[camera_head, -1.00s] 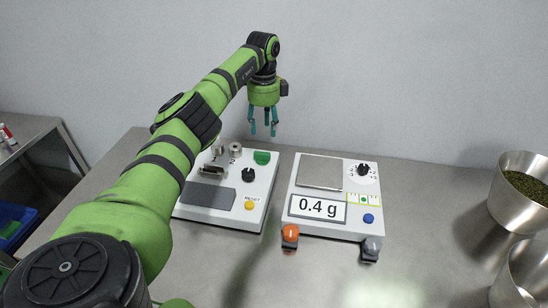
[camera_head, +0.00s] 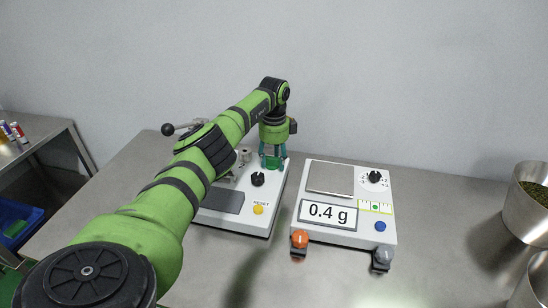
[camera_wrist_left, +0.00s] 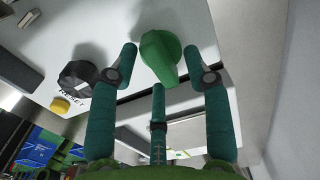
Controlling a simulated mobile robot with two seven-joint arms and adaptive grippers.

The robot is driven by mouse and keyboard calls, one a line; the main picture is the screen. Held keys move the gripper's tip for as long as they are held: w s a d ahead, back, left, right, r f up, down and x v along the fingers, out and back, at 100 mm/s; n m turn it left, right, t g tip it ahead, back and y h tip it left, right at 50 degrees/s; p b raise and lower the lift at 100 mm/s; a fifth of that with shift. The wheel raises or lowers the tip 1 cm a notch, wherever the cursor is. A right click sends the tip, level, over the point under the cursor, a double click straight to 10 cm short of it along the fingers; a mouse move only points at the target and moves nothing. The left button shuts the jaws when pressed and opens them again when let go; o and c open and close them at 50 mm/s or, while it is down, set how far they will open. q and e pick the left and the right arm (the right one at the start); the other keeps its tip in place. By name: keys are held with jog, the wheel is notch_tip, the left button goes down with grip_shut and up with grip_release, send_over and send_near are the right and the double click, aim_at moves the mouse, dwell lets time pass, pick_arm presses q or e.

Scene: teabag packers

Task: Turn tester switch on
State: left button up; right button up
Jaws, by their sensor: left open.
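The tester (camera_head: 250,224) is the white box on the left of the table, with a black knob (camera_head: 258,179), a yellow reset button (camera_head: 258,210) and a grey plate (camera_head: 222,201). My left gripper (camera_head: 272,160) is open and points down over the tester's back right corner. In the left wrist view, the green switch (camera_wrist_left: 160,55) lies between the spread fingertips of the left gripper (camera_wrist_left: 159,80). Contact cannot be told. In the head view the fingers mostly hide the switch. My right gripper is not in view.
A white scale (camera_head: 348,236) reading 0.4 g stands right of the tester, with an orange lamp (camera_head: 299,238) and a grey lamp (camera_head: 383,258) at its front. A metal pot (camera_head: 524,215) stands at the far right. A black-ended lever (camera_head: 168,130) rises behind my left arm.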

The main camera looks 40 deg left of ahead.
pick_arm(q)
jog(key=shift+c, duration=1.2)
grip_shut()
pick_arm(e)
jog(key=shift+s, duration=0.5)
pick_arm(q)
jog(key=shift+r+m, duration=0.1)
jog(key=shift+m, duration=0.3)
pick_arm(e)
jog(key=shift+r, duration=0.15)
pick_arm(q)
jog(key=m+p, duration=0.1)
jog(key=m, duration=0.1)
jog(key=shift+s+a+m, duration=0.1)
jog(key=shift+s+m, duration=0.05)
jog(key=shift+m, duration=0.25)
jog(key=m, duration=0.4)
jog(key=shift+s+a+m, duration=0.1)
jog(key=shift+m, duration=0.2)
jog(key=m, duration=0.4)
jog(key=shift+s+a, duration=0.1)
jog(key=m, duration=0.5)
jog(key=shift+a+m+b, duration=0.2)
jog(key=shift+m+b, duration=0.1)
jog(key=shift+m, duration=0.1)
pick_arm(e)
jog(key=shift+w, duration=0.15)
